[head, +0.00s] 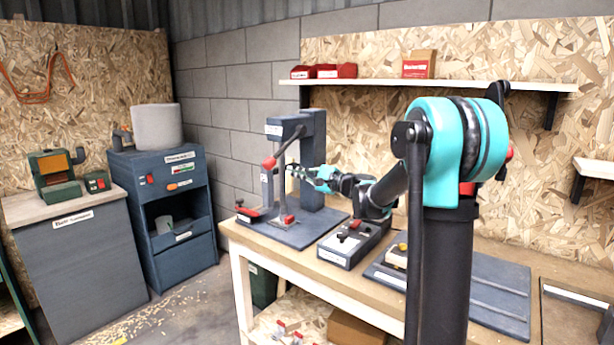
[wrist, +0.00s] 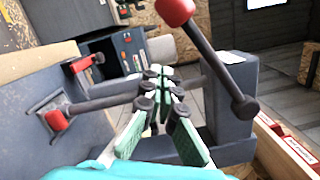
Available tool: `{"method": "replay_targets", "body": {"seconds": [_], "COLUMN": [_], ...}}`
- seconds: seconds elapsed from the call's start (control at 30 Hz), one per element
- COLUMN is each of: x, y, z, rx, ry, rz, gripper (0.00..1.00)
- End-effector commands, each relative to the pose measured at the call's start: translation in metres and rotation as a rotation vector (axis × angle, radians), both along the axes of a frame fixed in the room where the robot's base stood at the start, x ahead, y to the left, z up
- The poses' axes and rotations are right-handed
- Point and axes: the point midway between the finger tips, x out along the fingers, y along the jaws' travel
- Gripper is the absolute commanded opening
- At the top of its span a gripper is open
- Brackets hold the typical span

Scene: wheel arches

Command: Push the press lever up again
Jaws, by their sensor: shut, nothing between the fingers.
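The press (head: 312,150) is a dark grey frame on a base plate at the left end of the workbench. Its lever, a grey bar with a red knob (head: 269,162), slants down and left from a pivot near the press head. In the wrist view, the knob (wrist: 175,10) is at the top edge and the bar runs down to its pivot at the right. My gripper (head: 292,170) is shut and empty, just right of and slightly below the knob. In the wrist view, its green fingertips (wrist: 160,74) are together, left of the lever bar and seemingly apart from it.
A thin rod (wrist: 100,104) with a red piece (wrist: 57,120) at its foot stands close by my fingers. A grey control box (head: 352,243) sits on the bench (head: 262,248) right of the press. A shelf (head: 450,84) with red boxes hangs behind.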

Motion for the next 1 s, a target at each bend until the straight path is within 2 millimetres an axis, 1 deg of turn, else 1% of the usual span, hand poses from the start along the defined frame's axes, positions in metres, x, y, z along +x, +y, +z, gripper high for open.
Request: {"method": "replay_targets", "body": {"seconds": [0.03,0.07,0.1,0.3,0.43,0.83,1.0], "x": [0.004,0.003,-0.003,-0.017,-0.02,-0.021,-0.024], "y": [0.009,0.013,0.016,0.03,0.033,0.034,0.036], "z": [0.0,0.002,0.006,0.015,0.017,0.018,0.022], "rx": [0.0,0.0,0.0,0.0,0.0,0.002,0.019], "ry": [0.0,0.0,0.0,0.0,0.0,0.002,0.024], "rz": [0.002,0.002,0.002,0.001,0.0,0.0,0.0], "gripper": [0.0,0.0,0.0,0.0,0.0,0.0,0.0]}}
